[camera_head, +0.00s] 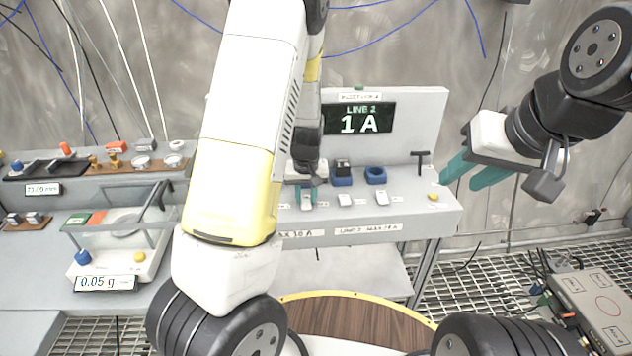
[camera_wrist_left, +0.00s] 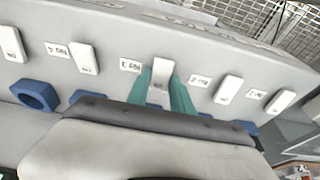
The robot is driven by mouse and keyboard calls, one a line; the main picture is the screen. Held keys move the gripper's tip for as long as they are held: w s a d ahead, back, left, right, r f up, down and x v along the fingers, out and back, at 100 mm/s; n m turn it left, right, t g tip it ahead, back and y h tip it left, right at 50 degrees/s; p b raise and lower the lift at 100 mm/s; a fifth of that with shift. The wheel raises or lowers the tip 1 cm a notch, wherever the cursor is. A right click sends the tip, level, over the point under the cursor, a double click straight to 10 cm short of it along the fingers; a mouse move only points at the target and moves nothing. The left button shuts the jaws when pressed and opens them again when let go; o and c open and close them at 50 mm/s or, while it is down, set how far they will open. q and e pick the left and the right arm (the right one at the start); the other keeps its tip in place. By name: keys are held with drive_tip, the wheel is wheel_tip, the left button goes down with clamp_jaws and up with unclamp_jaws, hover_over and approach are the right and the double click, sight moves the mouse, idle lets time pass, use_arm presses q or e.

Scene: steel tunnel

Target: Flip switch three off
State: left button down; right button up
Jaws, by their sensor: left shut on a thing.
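A grey sloped console (camera_head: 420,210) carries a row of white rocker switches, some hidden by my left arm in the head view. In the left wrist view the switch beside the label reading 3, switch three (camera_wrist_left: 160,72), stands between the teal fingers of my left gripper (camera_wrist_left: 162,85). The gripper (camera_head: 306,190) is shut on it, the fingers on either side. Other switches (camera_wrist_left: 85,57) (camera_wrist_left: 228,88) stand to its left and right, clear of the fingers. My right gripper (camera_head: 474,171) is open and empty, in the air right of the console.
Blue rings (camera_head: 376,175) sit behind the switches, and a black T-handle (camera_head: 421,160) stands to the right. A balance (camera_head: 120,250) is at left.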

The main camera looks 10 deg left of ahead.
sight(307, 207)
use_arm(q)
drive_tip(key=c, duration=1.1)
unclamp_jaws()
drive_tip(key=shift+v, duration=3.9)
drive_tip(key=shift+r, duration=0.1)
drive_tip(key=s+r+m+t+h, duration=0.1)
drive_tip(key=s+r, duration=0.5)
drive_tip(key=s, duration=0.1)
drive_tip(key=s+d+r+m+t+h, duration=0.1)
drive_tip(key=s+r, duration=0.6)
drive_tip(key=s, duration=0.1)
drive_tip(key=s+r+m+t+h, duration=0.1)
drive_tip(key=s+r, duration=0.5)
drive_tip(key=s, duration=0.1)
drive_tip(key=shift+s+d+r+m+t, duration=0.15)
drive_tip(key=shift+d+r+m+t, duration=0.15)
drive_tip(key=shift+d+r+m, duration=0.1)
